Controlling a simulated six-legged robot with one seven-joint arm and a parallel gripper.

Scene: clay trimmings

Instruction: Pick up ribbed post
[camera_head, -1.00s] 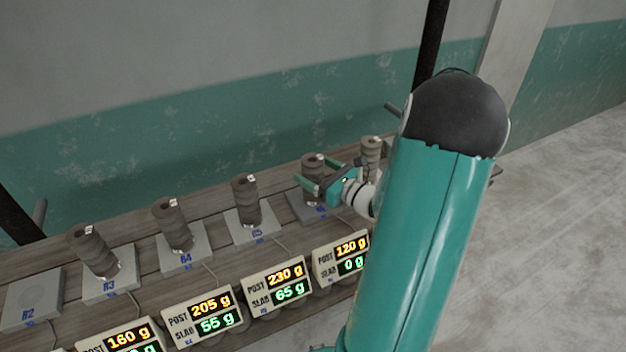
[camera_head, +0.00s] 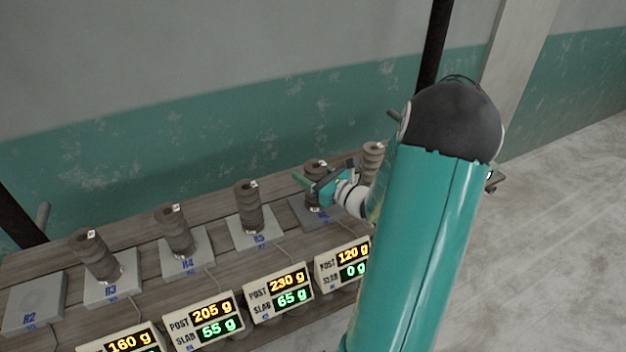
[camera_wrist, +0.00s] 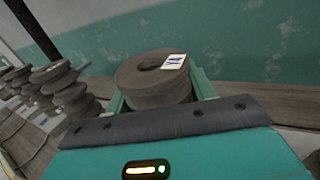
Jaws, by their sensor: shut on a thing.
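The ribbed post (camera_head: 315,172) in my gripper is a grey-brown ridged clay cylinder with a white tag on its top. It stands over a grey slab (camera_head: 300,207) to the right of the R5 slab. My gripper (camera_head: 313,187) is shut on this post, its teal fingers on either side. In the wrist view the post (camera_wrist: 158,80) sits between the fingers, with its round hollow top and tag showing. Its lower part is hidden there, and I cannot tell whether its foot touches the slab.
Similar ribbed posts stand on slabs R3 (camera_head: 110,290), R4 (camera_head: 187,265) and R5 (camera_head: 255,240) to the left. Slab R2 (camera_head: 33,303) is bare. Another post (camera_head: 372,160) stands close on the right, partly behind my arm. Scale displays (camera_head: 278,292) line the front edge.

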